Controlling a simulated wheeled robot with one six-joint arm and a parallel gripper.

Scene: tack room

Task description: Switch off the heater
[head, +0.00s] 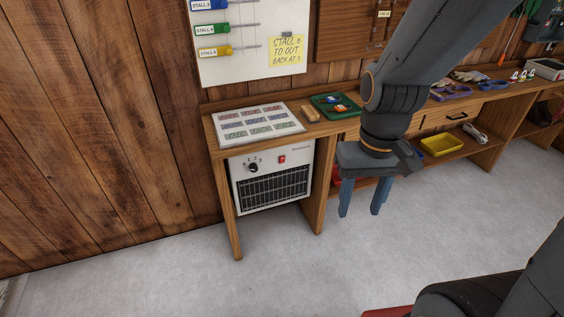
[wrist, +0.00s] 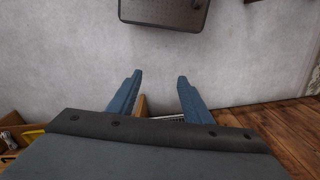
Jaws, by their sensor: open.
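The heater (head: 270,177) is a white box with a dark grille under the left end of the wooden bench in the head view. Its front carries a black round knob (head: 253,167) on the left and a small red switch (head: 282,159) to the right of it. The switch's position is too small to tell. My gripper (head: 362,200) hangs to the right of the heater, in front of the bench, pointing down with its blue fingers apart and nothing between them. In the wrist view my gripper (wrist: 160,88) also shows open and empty above the grey floor.
The bench (head: 237,222) has wooden legs on both sides of the heater. On its top lie a chart board (head: 255,121) and a green tray (head: 335,105). A yellow bin (head: 442,145) stands on the lower shelf to the right. The floor (head: 280,265) in front is clear.

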